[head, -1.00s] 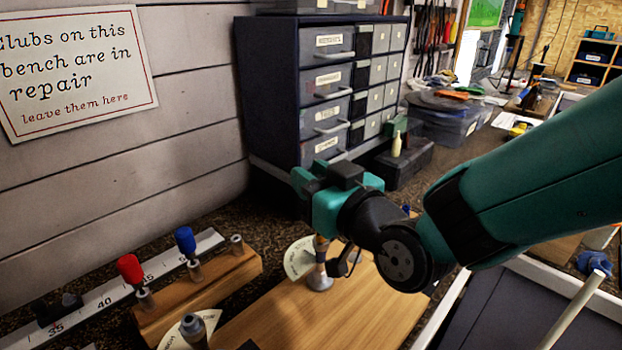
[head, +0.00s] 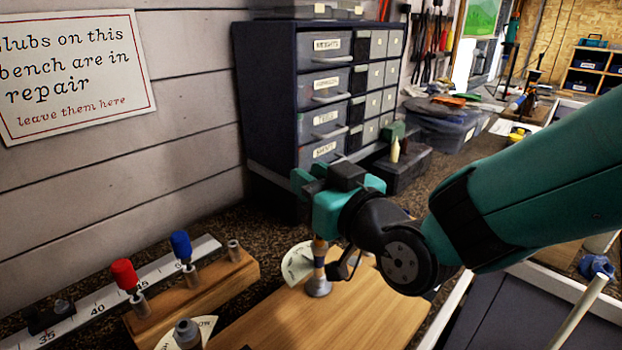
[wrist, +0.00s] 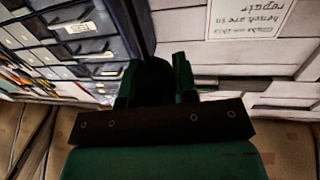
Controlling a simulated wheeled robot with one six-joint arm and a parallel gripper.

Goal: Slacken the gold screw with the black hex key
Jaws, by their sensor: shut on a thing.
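My gripper (head: 318,190) is at mid-picture in the head view, above a post (head: 318,286) on the wooden board. It is shut on a dark thing (wrist: 153,80), seen between the fingers in the wrist view, which I take to be the black hex key. Its shank cannot be made out. A gold-tan piece (head: 319,247) shows on the post, right under the gripper; I take it for the gold screw. Whether the key is seated in it is hidden. A white fan-shaped dial (head: 297,262) lies beside the post.
A wooden rack (head: 213,287) at left holds a red-handled key (head: 124,274) and a blue-handled key (head: 181,245); its rightmost holder (head: 233,250) is empty. A second grey post (head: 187,333) stands in front. A drawer cabinet (head: 325,95) stands close behind my gripper.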

